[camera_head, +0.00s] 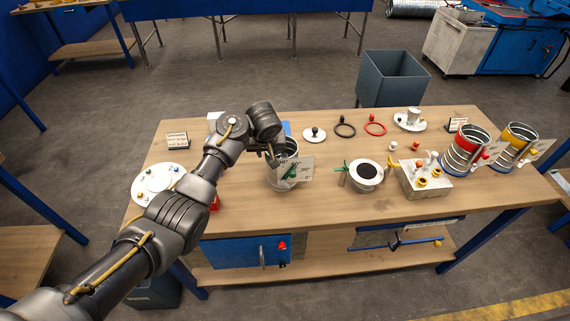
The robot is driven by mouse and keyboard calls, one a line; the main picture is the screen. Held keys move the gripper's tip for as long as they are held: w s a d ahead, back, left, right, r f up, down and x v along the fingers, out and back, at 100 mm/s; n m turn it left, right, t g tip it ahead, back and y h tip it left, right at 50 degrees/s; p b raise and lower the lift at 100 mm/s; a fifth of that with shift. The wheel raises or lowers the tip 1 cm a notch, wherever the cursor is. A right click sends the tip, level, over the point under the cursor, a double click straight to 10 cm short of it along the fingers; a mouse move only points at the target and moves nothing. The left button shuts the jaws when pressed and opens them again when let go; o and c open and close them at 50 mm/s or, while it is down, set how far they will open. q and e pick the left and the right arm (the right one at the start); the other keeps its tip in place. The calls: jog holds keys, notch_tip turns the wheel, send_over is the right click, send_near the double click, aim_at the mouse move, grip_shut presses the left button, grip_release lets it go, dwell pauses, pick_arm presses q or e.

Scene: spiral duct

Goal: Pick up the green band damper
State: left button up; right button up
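The damper with the green band (291,172) is a short metal cylinder standing upright on the workbench (240,215), left of the middle. A pale plate with angle marks covers part of its right front side. My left gripper (272,157) points down at the damper's upper left rim. The fingers are small and dark here, and I cannot tell whether they touch the rim or how far apart they are. My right gripper is not in view.
Right of the damper are a round flange (366,174) with a black centre, a fitting block (425,179), a red-banded damper (465,149) and a yellow-banded damper (514,144). A white disc (157,184) lies left. A grey bin (391,80) stands behind the bench.

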pick_arm(q)
jog(key=shift+x, duration=0.95)
grip_shut()
jog(key=shift+r, duration=0.1)
jog(key=shift+r, duration=0.1)
notch_tip(320, 180, up, 10)
jog(key=b, duration=0.2)
notch_tip(320, 180, down, 9)
jog(key=b, duration=0.4)
jog(key=shift+w, duration=0.2)
dwell(0.9)
jog(key=shift+d, duration=0.1)
dwell(0.5)
